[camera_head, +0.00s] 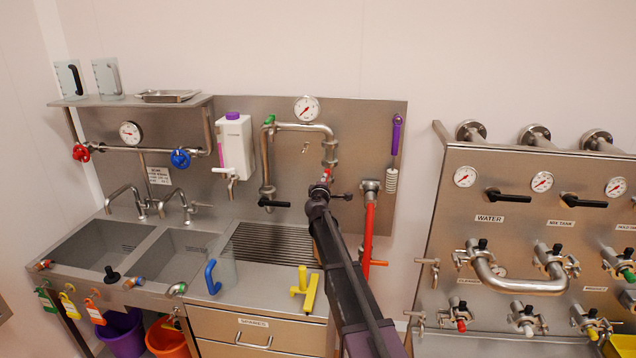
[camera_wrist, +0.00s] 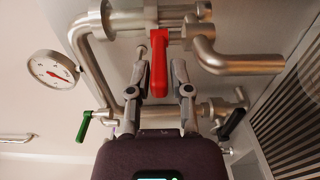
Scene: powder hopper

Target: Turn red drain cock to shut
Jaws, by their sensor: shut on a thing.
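The red drain cock handle (camera_wrist: 158,68) shows in the wrist view, attached to a steel valve body and pointing down the picture. My gripper (camera_wrist: 163,78) has one finger on each side of the handle and is shut on it. In the head view only a small red bit of the handle (camera_head: 326,174) shows above my gripper (camera_head: 320,188). My arm and gripper hide the rest of the cock and its outlet there.
A bent steel pipe (camera_head: 298,127) with a green handle (camera_head: 270,119) and a black handle (camera_head: 274,203) runs beside the cock. A red hose (camera_head: 369,232) hangs just to the right.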

